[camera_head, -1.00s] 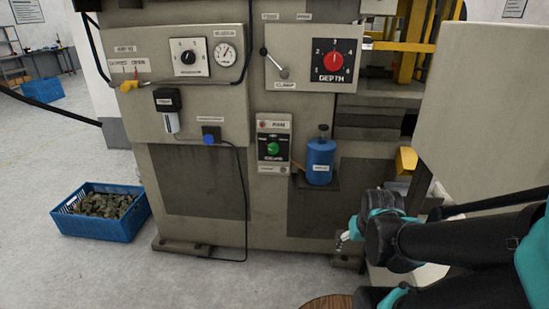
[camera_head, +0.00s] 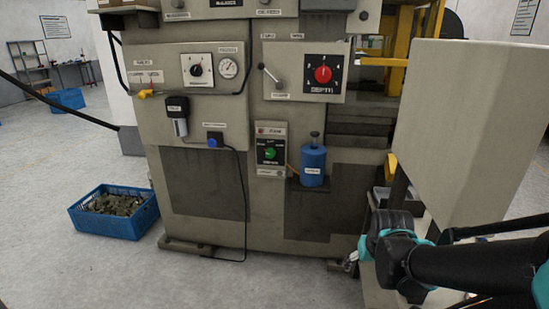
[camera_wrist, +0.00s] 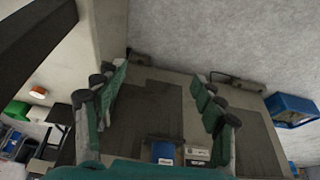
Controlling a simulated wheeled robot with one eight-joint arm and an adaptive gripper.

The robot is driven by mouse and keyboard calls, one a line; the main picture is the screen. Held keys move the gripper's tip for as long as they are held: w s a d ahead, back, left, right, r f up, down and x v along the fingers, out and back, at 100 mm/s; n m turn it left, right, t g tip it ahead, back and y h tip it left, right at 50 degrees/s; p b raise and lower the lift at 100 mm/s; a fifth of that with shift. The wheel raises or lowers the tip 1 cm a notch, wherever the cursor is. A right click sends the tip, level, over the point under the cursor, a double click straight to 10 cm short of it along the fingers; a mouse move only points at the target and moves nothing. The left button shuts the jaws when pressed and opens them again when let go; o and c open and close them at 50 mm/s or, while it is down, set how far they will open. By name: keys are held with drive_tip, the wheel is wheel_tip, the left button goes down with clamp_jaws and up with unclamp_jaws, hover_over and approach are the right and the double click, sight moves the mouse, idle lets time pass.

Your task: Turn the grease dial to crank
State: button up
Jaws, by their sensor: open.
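A small panel with a green dial (camera_head: 270,153) is on the machine's lower front, left of a blue canister (camera_head: 313,167). I take it as the grease dial, but its lettering is too small to read, and so is its setting. In the wrist view the canister (camera_wrist: 163,152) and the panel (camera_wrist: 197,157) show at the bottom edge, between the fingers. My gripper (camera_wrist: 160,105) is open and empty, its teal fingers wide apart. In the head view my gripper (camera_head: 352,262) is low at the right, well apart from the dial.
Above are a red DEPTH dial (camera_head: 323,74), a lever (camera_head: 270,74), a black dial (camera_head: 197,70) and a gauge (camera_head: 228,67). A blue crate (camera_head: 112,228) of dark pieces stands at the left. A large pale box (camera_head: 460,130) is at the right. Floor before the machine is clear.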

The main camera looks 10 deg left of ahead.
drive_tip(key=w+r+n+t+h, duration=0.15)
drive_tip(key=w+n, duration=0.25)
drive_tip(key=w, duration=0.4)
drive_tip(key=w+r+n+t+h, duration=0.1)
drive_tip(key=w+r+n, duration=0.25)
drive_tip(key=w, duration=0.45)
drive_tip(key=w+r+n+t+h, duration=0.15)
drive_tip(key=w+n, duration=0.25)
drive_tip(key=w, duration=0.5)
drive_tip(key=n+t+y, duration=0.3)
drive_tip(key=n+t, duration=0.7)
drive_tip(key=n, duration=1.4)
approach(270, 154)
drive_tip(key=w, duration=1)
drive_tip(key=shift+d+r, duration=0.15)
drive_tip(key=shift+d, duration=0.05)
drive_tip(key=c, duration=1.1)
drive_tip(key=shift+c, duration=0.3)
